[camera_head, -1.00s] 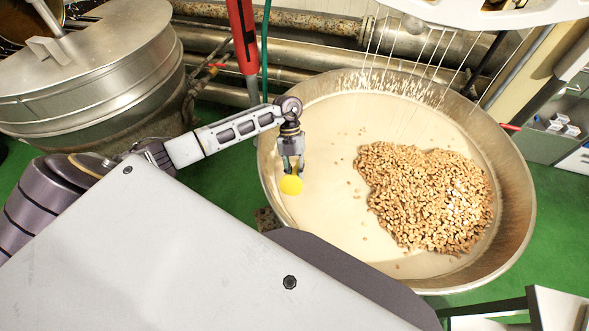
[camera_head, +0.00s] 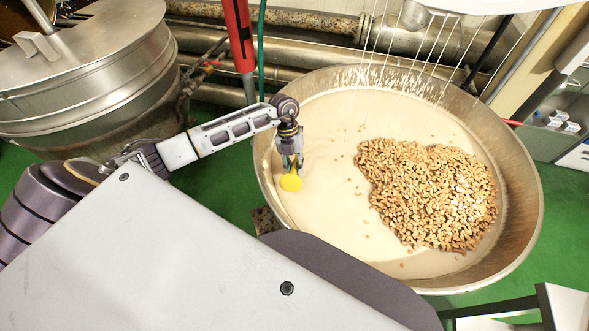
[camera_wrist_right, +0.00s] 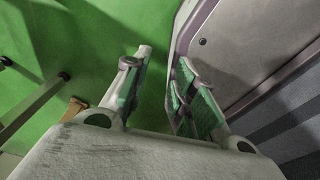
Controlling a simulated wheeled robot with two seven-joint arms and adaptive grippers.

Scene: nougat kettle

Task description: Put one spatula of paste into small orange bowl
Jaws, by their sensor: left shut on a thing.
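My left gripper (camera_head: 290,162) is shut on a yellow spatula (camera_head: 291,183) in the head view. The gripper points down over the left part of the kettle. The spatula's yellow end shows just below the fingers, over the pale paste (camera_head: 330,125). I cannot tell whether it touches the paste. The paste fills the big metal kettle (camera_head: 524,215), with a heap of nuts (camera_head: 430,195) on its right half. My right gripper (camera_wrist_right: 160,85) shows in the right wrist view with its fingers apart and nothing between them. The small orange bowl is not seen in these frames.
A metal vat with a lid (camera_head: 85,65) stands at the upper left. A red post (camera_head: 238,35) and pipes (camera_head: 300,20) run behind the kettle. Thin wire tines (camera_head: 420,50) hang over the kettle's far side. Green floor (camera_head: 225,140) shows around it.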

